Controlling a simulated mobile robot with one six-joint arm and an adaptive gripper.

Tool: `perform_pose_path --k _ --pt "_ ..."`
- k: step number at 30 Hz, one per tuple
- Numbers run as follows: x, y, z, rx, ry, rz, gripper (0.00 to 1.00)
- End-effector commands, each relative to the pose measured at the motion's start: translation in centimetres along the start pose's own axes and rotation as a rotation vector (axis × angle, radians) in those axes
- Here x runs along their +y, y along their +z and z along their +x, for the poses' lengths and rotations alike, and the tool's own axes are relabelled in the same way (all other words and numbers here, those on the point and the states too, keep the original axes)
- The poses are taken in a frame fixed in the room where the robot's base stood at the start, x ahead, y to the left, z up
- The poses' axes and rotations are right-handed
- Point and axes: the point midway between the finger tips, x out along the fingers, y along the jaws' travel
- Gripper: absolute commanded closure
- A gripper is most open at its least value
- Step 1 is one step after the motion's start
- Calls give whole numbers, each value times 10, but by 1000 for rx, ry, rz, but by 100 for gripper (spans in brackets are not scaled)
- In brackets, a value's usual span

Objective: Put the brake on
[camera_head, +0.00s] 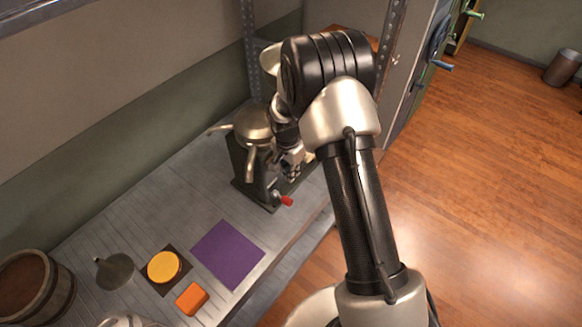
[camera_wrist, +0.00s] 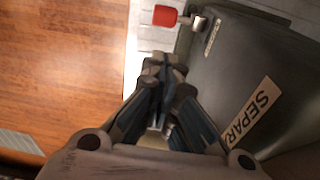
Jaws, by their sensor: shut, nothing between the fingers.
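A dark metal machine (camera_head: 243,165) with a pale bowl and spouts on top stands on the grey bench. I cannot tell whether this lever is the brake. My gripper (camera_head: 296,172) is shut and empty beside the machine. In the wrist view its fingertips (camera_wrist: 163,65) are apart from the knob.
A purple mat (camera_head: 228,254), a yellow disc (camera_head: 164,266), an orange block (camera_head: 191,298), a grey funnel-like piece (camera_head: 115,271) and a wooden barrel (camera_head: 36,288) are on the bench. Open wooden floor (camera_head: 480,180) lies to the right. A metal post (camera_head: 250,50) stands behind the machine.

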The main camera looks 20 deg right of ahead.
Motion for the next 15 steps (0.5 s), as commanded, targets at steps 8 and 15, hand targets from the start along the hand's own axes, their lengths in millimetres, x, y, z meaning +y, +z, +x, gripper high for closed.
perform_pose_path --k 8,15 --pt "2 10 53 -2 3 -2 100" --pt "3 21 69 -2 1 0 100"
